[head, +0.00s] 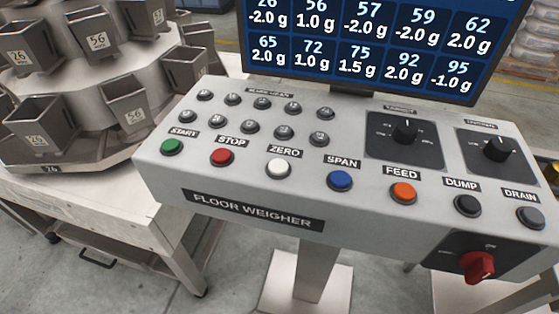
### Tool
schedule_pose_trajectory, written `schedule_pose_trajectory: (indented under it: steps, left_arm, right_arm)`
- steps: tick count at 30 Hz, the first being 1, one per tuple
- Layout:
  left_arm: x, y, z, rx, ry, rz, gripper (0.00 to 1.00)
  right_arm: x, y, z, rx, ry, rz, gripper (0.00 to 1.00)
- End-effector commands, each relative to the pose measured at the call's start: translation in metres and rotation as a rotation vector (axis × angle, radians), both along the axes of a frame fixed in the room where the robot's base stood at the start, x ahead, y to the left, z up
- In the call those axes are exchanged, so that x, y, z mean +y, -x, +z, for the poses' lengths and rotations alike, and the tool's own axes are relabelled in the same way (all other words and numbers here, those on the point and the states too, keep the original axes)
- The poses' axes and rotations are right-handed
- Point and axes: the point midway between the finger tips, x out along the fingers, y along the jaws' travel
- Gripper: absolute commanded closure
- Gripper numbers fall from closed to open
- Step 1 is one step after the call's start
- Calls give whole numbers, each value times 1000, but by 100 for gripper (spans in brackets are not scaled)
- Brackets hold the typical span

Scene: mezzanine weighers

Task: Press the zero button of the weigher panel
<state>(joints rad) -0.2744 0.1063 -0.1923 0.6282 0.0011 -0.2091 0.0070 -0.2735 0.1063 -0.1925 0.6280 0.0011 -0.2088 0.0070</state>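The weigher panel (180,187) is a grey sloped console labelled FLOOR WEIGHER, standing on a pedestal in the middle of the head view. Its zero button (278,168) is a white round button under the ZERO label. It sits between the red stop button (221,157) and the blue span button (340,180). Nothing covers the zero button. Neither of my grippers shows in the head view.
A screen (385,45) with weight readings stands behind the panel. A weigher with grey hoppers (125,115) stands on a table (130,210) at left. A red rotary switch (478,266) juts out at lower right. Space above the buttons is clear.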

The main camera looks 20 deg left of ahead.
Motion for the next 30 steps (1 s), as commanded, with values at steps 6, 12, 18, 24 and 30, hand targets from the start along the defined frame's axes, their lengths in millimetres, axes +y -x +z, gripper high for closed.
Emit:
schedule_pose_trajectory:
  steps: [6,12,18,24,30]
  left_arm:
    - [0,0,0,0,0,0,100]
    - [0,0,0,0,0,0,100]
    - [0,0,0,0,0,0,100]
    - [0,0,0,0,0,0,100]
    - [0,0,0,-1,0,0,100]
  right_arm:
    - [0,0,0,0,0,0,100]
    - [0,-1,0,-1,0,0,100]
    - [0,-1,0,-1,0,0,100]
    - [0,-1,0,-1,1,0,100]
    - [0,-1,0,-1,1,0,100]
